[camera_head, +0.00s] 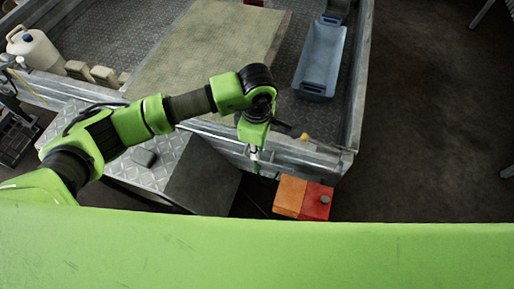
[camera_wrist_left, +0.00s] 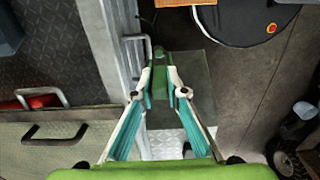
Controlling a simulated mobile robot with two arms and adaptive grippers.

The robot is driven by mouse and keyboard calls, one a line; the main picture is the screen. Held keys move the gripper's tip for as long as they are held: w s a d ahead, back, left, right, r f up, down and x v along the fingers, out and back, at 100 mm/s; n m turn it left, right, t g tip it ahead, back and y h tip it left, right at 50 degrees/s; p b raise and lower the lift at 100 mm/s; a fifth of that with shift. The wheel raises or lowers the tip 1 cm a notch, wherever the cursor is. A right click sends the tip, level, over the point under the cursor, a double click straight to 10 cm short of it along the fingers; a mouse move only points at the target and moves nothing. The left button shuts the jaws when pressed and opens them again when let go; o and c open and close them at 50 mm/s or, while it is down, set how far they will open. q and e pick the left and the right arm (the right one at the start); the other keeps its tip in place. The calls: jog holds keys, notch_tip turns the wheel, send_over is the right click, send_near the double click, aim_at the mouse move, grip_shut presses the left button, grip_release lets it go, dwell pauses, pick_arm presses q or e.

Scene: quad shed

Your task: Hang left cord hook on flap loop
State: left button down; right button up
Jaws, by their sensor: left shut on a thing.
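My left gripper (camera_head: 254,155) hangs just outside the trailer's metal end wall. A dark grey flap-like panel (camera_head: 203,178) lies left of the gripper in the head view. A grey-green panel (camera_wrist_left: 215,75) shows behind the fingertips in the wrist view. I cannot make out the flap loop. My right gripper is not in view.
The trailer's metal wall (camera_head: 290,158) runs close beside the gripper. Inside are a blue-grey tray (camera_head: 320,60) and a tan mat (camera_head: 215,45). An orange and red box (camera_head: 303,198) stands below right. A white jug (camera_head: 35,48) is at the left. Dark floor at right is clear.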

pick_arm(q)
jog(key=shift+w+f, duration=0.55)
jog(key=shift+f, duration=0.1)
jog(key=f, duration=0.1)
jog(key=w+f, duration=0.1)
jog(key=f, duration=0.1)
jog(key=shift+f, duration=0.5)
jog(key=shift+f, duration=0.2)
jog(key=c, duration=2)
grip_release()
jog(key=shift+r, duration=0.1)
